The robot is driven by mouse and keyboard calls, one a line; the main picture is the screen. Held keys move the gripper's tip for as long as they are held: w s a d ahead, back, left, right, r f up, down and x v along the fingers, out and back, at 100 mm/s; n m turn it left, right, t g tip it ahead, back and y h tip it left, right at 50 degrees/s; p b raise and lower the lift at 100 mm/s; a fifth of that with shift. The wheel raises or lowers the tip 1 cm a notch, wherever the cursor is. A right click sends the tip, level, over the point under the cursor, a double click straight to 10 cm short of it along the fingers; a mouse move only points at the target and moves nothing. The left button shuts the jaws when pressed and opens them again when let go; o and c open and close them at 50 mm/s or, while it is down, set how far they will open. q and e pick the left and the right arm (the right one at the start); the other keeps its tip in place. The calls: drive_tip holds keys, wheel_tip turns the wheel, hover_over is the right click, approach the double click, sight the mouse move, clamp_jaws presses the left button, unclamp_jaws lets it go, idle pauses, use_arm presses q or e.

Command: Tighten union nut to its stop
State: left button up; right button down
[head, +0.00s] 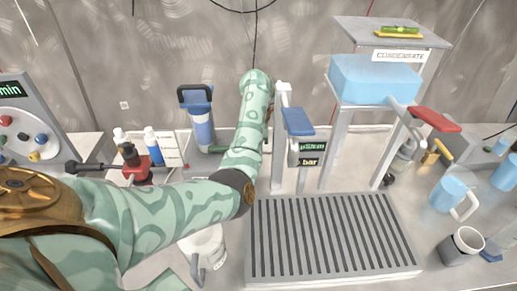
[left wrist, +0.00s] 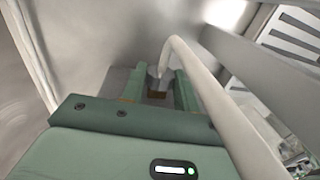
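My left arm reaches in from the left in the head view and bends up in the middle, in front of the white tap column; its gripper is hidden there. In the left wrist view my left gripper (left wrist: 159,86) has its two green fingers well apart. A small grey and brown part (left wrist: 156,84) shows far off between them; I cannot tell whether it is the union nut or whether the fingers touch it. A white curved pipe (left wrist: 205,85) crosses close beside the right finger. No union nut can be made out clearly in the head view. My right gripper is out of view.
A slatted drip tray (head: 335,276) fills the middle front. A blue tank (head: 374,80) stands on a frame behind it. A control panel (head: 25,120) and bottles (head: 152,143) are at left. A white jug (head: 207,243) stands near my arm.

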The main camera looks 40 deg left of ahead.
use_arm(q)
drive_tip(key=shift+a+r+g+h+p, duration=0.1)
drive_tip(key=shift+r+g+h+p, duration=0.15)
drive_tip(key=shift+g+p, duration=0.2)
drive_tip(key=shift+w+f+h, duration=0.1)
drive_tip(key=shift+f+h, duration=0.1)
drive_tip(key=shift+h, duration=0.05)
drive_tip(key=shift+a+f+g+h, duration=0.15)
drive_tip(key=shift+g+h, duration=0.15)
drive_tip(key=shift+g, duration=0.35)
drive_tip(key=o, duration=1)
